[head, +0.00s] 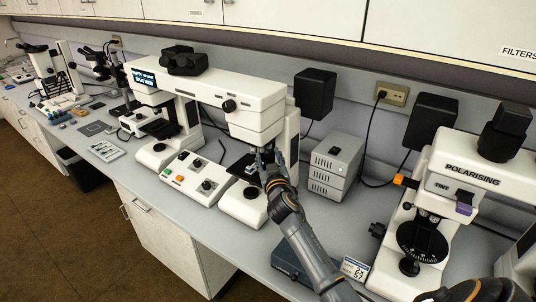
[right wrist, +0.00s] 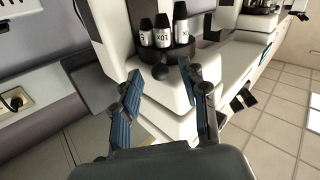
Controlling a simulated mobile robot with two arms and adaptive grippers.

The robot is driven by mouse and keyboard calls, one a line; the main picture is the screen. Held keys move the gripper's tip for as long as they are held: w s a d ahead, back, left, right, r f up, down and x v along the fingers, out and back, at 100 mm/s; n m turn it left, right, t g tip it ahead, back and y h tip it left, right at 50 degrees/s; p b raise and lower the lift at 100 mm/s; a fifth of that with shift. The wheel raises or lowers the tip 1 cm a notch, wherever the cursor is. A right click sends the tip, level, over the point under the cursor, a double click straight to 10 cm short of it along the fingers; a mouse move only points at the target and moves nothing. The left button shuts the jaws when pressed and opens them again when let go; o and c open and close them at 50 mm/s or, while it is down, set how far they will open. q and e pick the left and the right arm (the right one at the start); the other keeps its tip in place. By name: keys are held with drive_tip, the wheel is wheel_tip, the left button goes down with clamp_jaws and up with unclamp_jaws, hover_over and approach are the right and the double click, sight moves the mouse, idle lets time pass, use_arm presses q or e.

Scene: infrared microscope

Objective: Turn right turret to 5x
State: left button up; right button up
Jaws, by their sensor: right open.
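The right turret (right wrist: 168,62) is a dark disc on the white microscope body. Several black-and-white objectives stand on it in the right wrist view. The middle objective (right wrist: 163,36) bears a 10x mark, upside down; the marks beside it are partly cut off. In the head view my right gripper (head: 269,160) is under the right head of the white bridge microscope (head: 253,120) and hides the turret there.
A control box (head: 196,178) with buttons stands left of my right gripper. A grey stacked unit (head: 335,165) stands right of it, and the polarising microscope (head: 455,180) stands further right. Black boxes and a socket are on the wall behind.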

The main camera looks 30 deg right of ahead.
drive_tip(key=shift+w+d, duration=0.25)
drive_tip(key=shift+w, duration=0.35)
clamp_jaws()
